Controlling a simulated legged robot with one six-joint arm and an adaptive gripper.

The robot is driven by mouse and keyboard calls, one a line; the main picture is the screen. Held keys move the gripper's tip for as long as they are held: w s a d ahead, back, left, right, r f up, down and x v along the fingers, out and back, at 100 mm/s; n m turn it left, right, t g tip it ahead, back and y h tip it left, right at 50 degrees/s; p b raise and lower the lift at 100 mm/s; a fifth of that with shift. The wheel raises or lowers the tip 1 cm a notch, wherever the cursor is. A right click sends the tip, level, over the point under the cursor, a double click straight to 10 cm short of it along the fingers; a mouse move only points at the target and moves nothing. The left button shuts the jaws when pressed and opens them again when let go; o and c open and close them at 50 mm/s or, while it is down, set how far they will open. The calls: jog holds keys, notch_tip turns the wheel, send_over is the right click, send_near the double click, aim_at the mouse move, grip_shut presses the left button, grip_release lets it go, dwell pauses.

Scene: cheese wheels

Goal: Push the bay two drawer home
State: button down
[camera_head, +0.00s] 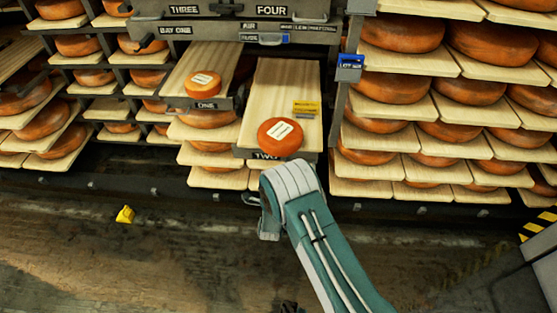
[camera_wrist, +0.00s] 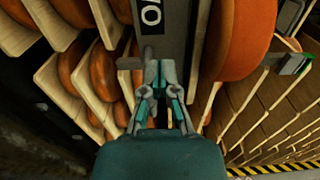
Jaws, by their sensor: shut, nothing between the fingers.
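The bay two drawer (camera_head: 285,92), a pale wooden board with a grey front marked TWO, stands out from the rack, farther than the drawer marked ONE. An orange cheese wheel (camera_head: 280,140) with a white label lies near its front, with a yellow tag (camera_head: 305,107) behind it. In the wrist view, my gripper (camera_wrist: 161,68) is shut and empty. Its fingertips are at the grey drawer front (camera_wrist: 155,25), by a dark bar; I cannot tell whether they touch. In the head view my arm hides the fingertips and part of the drawer front's lower edge.
The drawer marked ONE (camera_head: 196,60) stands out at left with a smaller cheese wheel on it. Racks of cheese wheels on boards flank both sides. A blue tag (camera_head: 349,67) hangs on the right post. A yellow object (camera_head: 125,214) lies on the otherwise open floor.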

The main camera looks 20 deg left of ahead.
aim_at(278, 160)
jog(key=x, duration=0.7)
jog(key=shift+w+a, duration=0.15)
jog(key=shift+w, duration=0.2)
jog(key=shift+w, duration=0.1)
